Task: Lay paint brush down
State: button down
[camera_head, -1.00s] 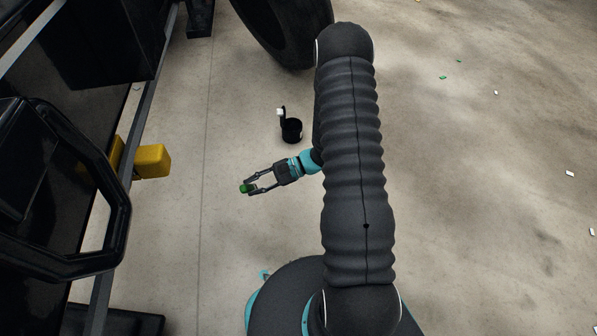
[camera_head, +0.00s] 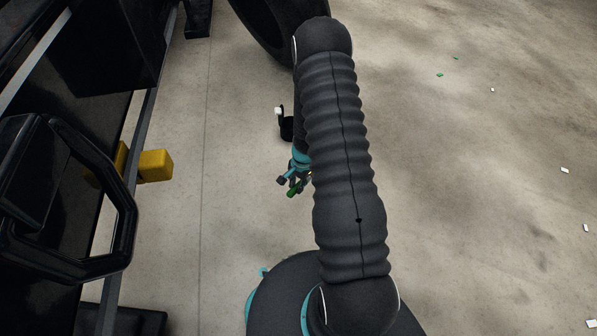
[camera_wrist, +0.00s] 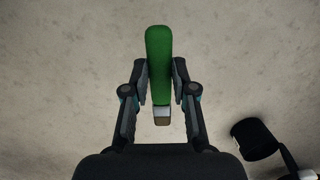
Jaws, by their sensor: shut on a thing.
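The paint brush (camera_wrist: 159,62) has a green handle, a metal band and a brownish bristle end. In the wrist view it sits between the two fingers of my gripper (camera_wrist: 161,85), which are shut on it, with the green end pointing away from the wrist. In the head view my gripper (camera_head: 293,184) is partly hidden behind my arm, and only a small green part of the brush (camera_head: 292,192) shows. Bare floor lies behind the brush in the wrist view; I cannot tell how high above it the brush is.
A black cup (camera_head: 287,128) with a white-topped part stands on the floor near my gripper; it also shows at lower right in the wrist view (camera_wrist: 254,138). A large tire (camera_head: 268,30) stands beyond. A yellow block (camera_head: 155,165) is at left. Open concrete floor (camera_head: 480,220) lies right.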

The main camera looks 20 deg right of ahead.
jog(key=w+d+h, duration=0.2)
jog(key=w+d, duration=0.1)
jog(key=w, duration=0.2)
jog(key=shift+n, duration=0.3)
jog(key=shift+s+a+f+b, duration=0.1)
jog(key=shift+f+b, duration=0.75)
jog(key=shift+f, duration=0.9)
jog(key=shift+s+a+f+b, duration=0.1)
jog(key=shift+f+b, duration=0.7)
jog(key=shift+f, duration=0.9)
jog(key=shift+f, duration=0.15)
jog(key=c, duration=0.9)
grip_release()
jog(key=shift+o, duration=0.2)
notch_tip(320, 180, up, 12)
